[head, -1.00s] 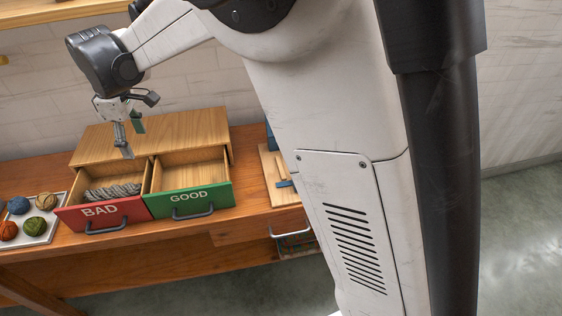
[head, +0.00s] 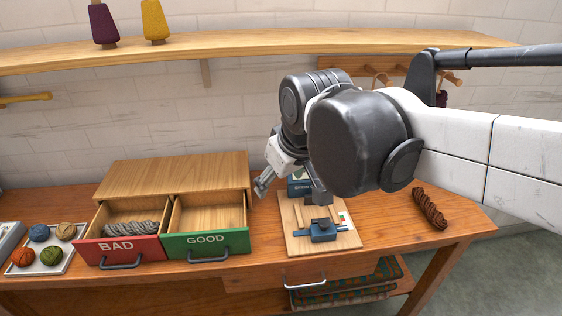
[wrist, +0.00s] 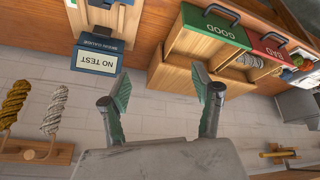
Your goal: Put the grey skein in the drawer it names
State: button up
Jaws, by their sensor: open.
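The grey skein (head: 131,228) lies in the open BAD drawer (head: 118,249), behind its red front; it also shows in the wrist view (wrist: 249,61). The GOOD drawer (head: 207,243), with a green front, is open beside it and looks empty. My gripper (head: 264,187) is up and to the right of the drawers, near the gauge, apart from the skein. In the wrist view its fingers (wrist: 160,88) are spread with nothing between them. A dark blue gauge box (wrist: 97,58) reads "NO TEST" there; in the head view my arm partly hides it.
A wooden board with a blue fixture (head: 322,231) lies right of the drawers. A brown skein (head: 430,208) lies at the table's right. A tray of yarn balls (head: 70,262) stands left. A shelf (head: 230,52) and hooks with skeins (wrist: 54,109) are on the wall.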

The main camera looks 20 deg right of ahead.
jog(key=s+d+f+m+t, duration=0.1)
jog(key=s+d+f+m, duration=0.2)
jog(key=s, duration=0.5)
jog(key=d+f, duration=0.1)
jog(key=d, duration=0.1)
jog(key=shift+s+d+m+t+h, duration=0.25)
jog(key=shift+d+m+t+h, duration=0.1)
jog(key=shift+m+t+h, duration=0.05)
dwell(0.6)
